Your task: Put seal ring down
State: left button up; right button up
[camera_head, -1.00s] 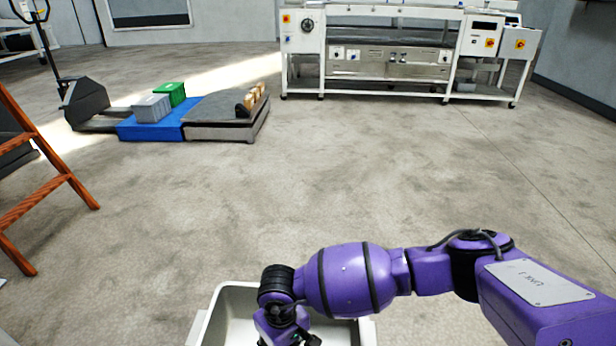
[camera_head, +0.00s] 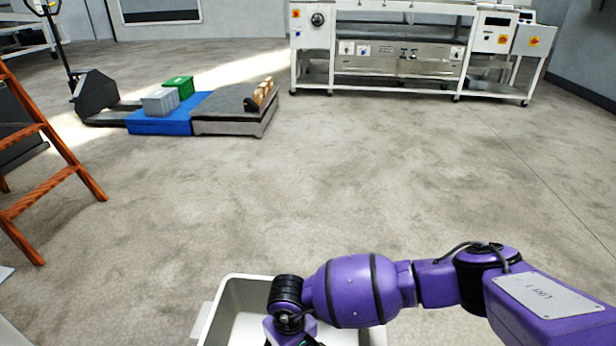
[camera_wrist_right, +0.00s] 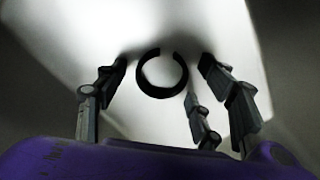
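A black seal ring (camera_wrist_right: 141,82) shows in the right wrist view, lying over the pale floor of a light bin. It looks like a C, with a bright gap at its top. My right gripper (camera_wrist_right: 163,76) has its dark fingers spread around the ring. The fingers look apart from it, though one right-hand fingertip comes close to its edge. In the head view the white bin (camera_head: 241,301) is at the bottom centre, with my right wrist over it. The fingertips and the ring are hidden there. My left gripper is not in view.
Open grey floor lies beyond the bin. A blue platform (camera_head: 160,127) with a grey crate (camera_head: 160,101) and a green crate (camera_head: 178,84) stands at the far left. An orange ladder (camera_head: 50,190) is at the left edge. A white machine (camera_head: 400,63) stands at the back.

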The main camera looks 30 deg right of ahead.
jog(key=shift+w+r, duration=0.1)
jog(key=shift+w, duration=0.05)
notch_tip(320, 180, up, 12)
jog(key=p, duration=0.4)
jog(key=shift+r, duration=0.25)
